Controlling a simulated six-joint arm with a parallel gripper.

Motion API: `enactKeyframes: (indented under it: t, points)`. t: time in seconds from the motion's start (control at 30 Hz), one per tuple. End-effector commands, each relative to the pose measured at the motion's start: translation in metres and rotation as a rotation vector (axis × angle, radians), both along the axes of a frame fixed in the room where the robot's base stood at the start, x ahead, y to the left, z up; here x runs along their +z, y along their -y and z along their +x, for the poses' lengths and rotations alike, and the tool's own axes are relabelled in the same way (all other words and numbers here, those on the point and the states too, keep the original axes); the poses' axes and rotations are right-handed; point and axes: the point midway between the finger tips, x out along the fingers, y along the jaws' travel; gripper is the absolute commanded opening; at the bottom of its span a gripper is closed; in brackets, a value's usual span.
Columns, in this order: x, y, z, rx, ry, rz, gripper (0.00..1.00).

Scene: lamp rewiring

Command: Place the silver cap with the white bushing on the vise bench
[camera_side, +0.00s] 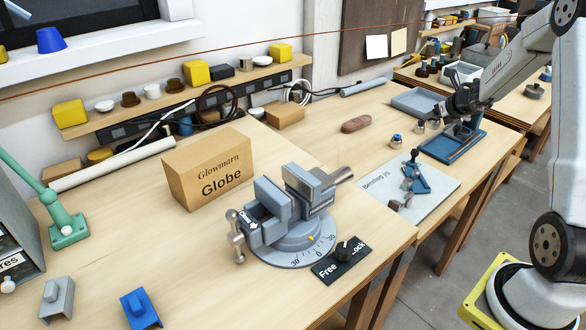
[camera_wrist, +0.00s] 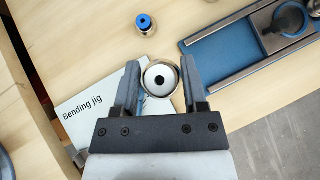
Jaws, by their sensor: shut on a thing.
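The silver cap (camera_wrist: 147,85) with the white bushing (camera_wrist: 168,71) inside it sits between the fingertips of my gripper (camera_wrist: 160,82) in the wrist view. The fingers are shut on the cap's sides. In the side view my gripper (camera_side: 436,116) is over the bench near the blue fixture, at the right. The vise bench (camera_side: 200,265) is in the middle and left, with a grey vise (camera_side: 283,222) on its round graduated base.
A fitting with a blue top (camera_wrist: 146,24) stands close to the cap. The bending jig plate (camera_side: 430,196) and a blue fixture (camera_side: 468,146) are near my gripper. A Globe box (camera_side: 208,168) and a Free/Lock plate (camera_side: 342,262) flank the vise. Bare wood lies front left.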

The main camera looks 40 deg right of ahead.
Motion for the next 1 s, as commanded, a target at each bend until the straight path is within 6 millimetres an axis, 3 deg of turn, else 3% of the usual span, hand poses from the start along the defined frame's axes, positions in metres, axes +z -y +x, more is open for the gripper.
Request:
enactKeyframes:
  t: [0.27, 0.83, 1.0]
  points:
    - [0.017, 0.001, 0.001, 0.001, 0.004, -0.004, 0.0]
    - [0.075, 0.0, 0.0, 0.0, 0.003, -0.004, 0.0]
    - [0.074, -0.024, 0.03, 0.076, 0.004, 0.0, 0.0]
